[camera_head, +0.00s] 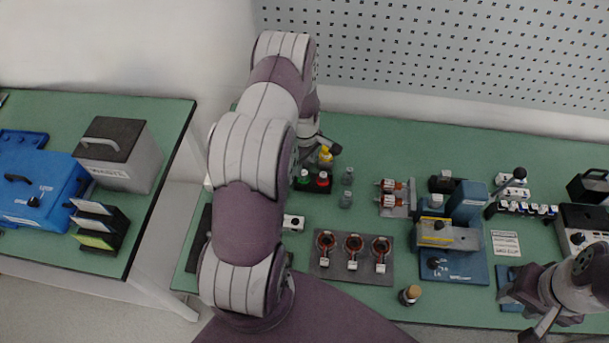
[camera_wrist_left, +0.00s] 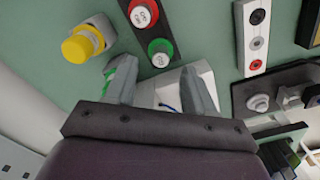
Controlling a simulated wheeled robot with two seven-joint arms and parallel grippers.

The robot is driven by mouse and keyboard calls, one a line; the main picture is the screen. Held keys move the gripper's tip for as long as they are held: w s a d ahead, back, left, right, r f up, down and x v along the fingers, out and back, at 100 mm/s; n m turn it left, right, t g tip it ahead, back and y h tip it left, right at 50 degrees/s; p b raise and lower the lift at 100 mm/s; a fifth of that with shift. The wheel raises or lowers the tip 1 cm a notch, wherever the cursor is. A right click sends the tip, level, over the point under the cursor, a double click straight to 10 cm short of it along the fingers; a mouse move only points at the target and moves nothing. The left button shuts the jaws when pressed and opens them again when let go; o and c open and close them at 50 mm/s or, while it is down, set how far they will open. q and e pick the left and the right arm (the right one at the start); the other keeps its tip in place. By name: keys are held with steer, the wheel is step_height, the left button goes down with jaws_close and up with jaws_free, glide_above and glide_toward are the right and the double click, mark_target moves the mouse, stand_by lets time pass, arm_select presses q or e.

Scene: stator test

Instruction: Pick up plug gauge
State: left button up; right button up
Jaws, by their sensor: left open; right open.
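No label in view says plug gauge, so I cannot tell for sure which thing it is. A green-ringed piece with a pale marked top (camera_head: 304,177) and a red-ringed one (camera_head: 322,180) stand side by side in a black holder. In the left wrist view, the green one (camera_wrist_left: 160,52) lies just beyond and between the fingertips, with the red one (camera_wrist_left: 142,14) farther off. My left gripper (camera_wrist_left: 157,78) is open, and nothing is clamped in it. In the head view my left arm partly hides it. My right gripper (camera_head: 525,313) is open at the lower right, away from these pieces.
A yellow-capped piece (camera_head: 326,155) stands beside the holder, close to my left gripper. Two grey cylinders (camera_head: 347,187) stand to the right. A plate with three copper rings (camera_head: 351,260) and a blue-based fixture (camera_head: 452,265) are nearer.

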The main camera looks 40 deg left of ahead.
mark_target(304, 172)
arm_select(q)
steer(key=f+p, duration=0.1)
steer(key=f, duration=0.3)
steer(key=shift+a+f, duration=0.2)
steer(key=shift+d+f, duration=0.1)
steer(key=shift+f, duration=0.05)
steer(key=shift+d, duration=0.1)
steer(key=shift+c, duration=0.7)
jaws_close()
steer(key=shift+r, duration=0.2)
